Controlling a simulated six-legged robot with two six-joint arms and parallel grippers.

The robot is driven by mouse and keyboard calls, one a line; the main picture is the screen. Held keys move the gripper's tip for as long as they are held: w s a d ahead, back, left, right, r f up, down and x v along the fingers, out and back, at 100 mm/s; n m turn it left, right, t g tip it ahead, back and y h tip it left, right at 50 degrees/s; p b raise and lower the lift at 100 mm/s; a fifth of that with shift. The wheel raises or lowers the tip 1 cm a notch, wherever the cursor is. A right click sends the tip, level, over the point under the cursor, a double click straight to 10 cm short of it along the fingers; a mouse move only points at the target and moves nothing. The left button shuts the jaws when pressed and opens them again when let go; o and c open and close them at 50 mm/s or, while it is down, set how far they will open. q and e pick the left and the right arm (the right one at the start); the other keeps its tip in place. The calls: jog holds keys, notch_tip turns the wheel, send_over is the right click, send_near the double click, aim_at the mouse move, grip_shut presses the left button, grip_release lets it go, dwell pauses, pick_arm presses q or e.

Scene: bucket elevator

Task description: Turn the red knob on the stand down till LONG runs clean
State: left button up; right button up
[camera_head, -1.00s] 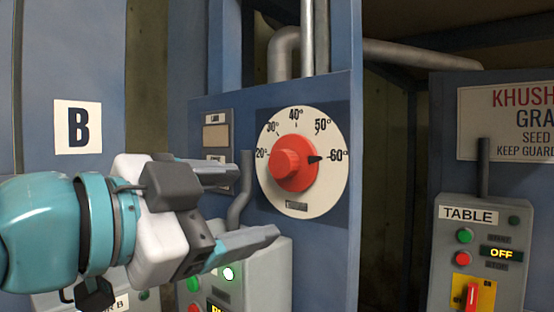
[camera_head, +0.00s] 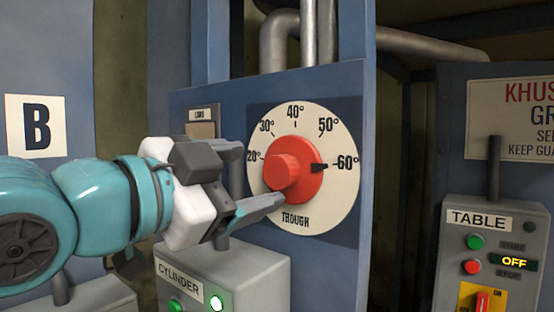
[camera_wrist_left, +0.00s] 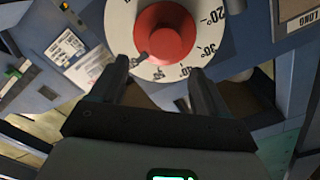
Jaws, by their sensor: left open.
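A small plate labelled LONG (camera_wrist_left: 308,28) shows at right there. My right gripper is not in view.
A grey CYLINDER control box (camera_head: 235,265) with lit green buttons stands under my left gripper. A TABLE control box (camera_head: 490,250) showing OFF stands at right. A blue post (camera_head: 365,120) edges the dial panel. A sign B (camera_head: 35,125) is at left.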

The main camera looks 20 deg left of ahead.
aim_at(277, 172)
pick_arm(q)
jog(key=x, duration=0.2)
jog(key=p+x, duration=0.1)
jog(key=x, duration=0.3)
jog(key=shift+w+a+p, duration=0.3)
jog(key=shift+w+d, duration=0.1)
jog(key=shift+d, duration=0.1)
jog(key=shift+w+a+f, duration=0.15)
jog(key=shift+w+a, duration=0.15)
jog(key=shift+a, duration=0.05)
jog(key=shift+d, duration=0.25)
jog(key=c, duration=1)
